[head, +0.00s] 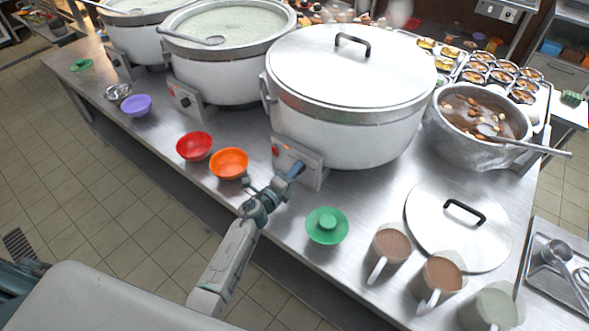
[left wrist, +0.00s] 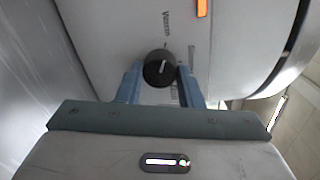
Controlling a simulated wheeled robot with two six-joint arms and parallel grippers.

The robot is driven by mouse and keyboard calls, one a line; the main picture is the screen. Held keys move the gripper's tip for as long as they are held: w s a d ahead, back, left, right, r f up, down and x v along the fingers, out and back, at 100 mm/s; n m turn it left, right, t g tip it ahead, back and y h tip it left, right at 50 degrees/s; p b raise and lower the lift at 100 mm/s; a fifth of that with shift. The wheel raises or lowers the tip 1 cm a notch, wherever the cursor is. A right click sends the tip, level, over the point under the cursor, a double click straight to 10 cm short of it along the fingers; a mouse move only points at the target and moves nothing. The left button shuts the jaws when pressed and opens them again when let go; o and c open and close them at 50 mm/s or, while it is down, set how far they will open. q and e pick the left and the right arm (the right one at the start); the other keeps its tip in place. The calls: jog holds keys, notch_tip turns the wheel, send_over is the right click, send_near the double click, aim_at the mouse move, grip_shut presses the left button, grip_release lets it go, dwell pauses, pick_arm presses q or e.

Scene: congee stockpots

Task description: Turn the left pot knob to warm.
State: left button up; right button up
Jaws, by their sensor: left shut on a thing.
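Three white stockpots stand in a row, each with a control panel low on its side. The nearest, rightmost pot (head: 345,120) is covered by a white lid with a black handle. My left gripper (head: 296,170) is at this pot's panel (head: 310,172). In the left wrist view, the two blue fingers of my left gripper (left wrist: 160,80) are shut on the black round knob (left wrist: 160,66), one on each side. The knob has a short white pointer line, slightly tilted. Lettering beside it is too small to read surely. The other pots, middle (head: 225,65) and far left (head: 140,40), hold pale congee.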

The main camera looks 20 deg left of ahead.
pick_arm(q)
jog(key=shift+n, duration=0.5)
jog(key=o, duration=1)
jog(key=b+v, duration=0.1)
jog(key=v, duration=0.9)
jog(key=shift+s+a, duration=0.15)
jog(key=shift+s, duration=0.25)
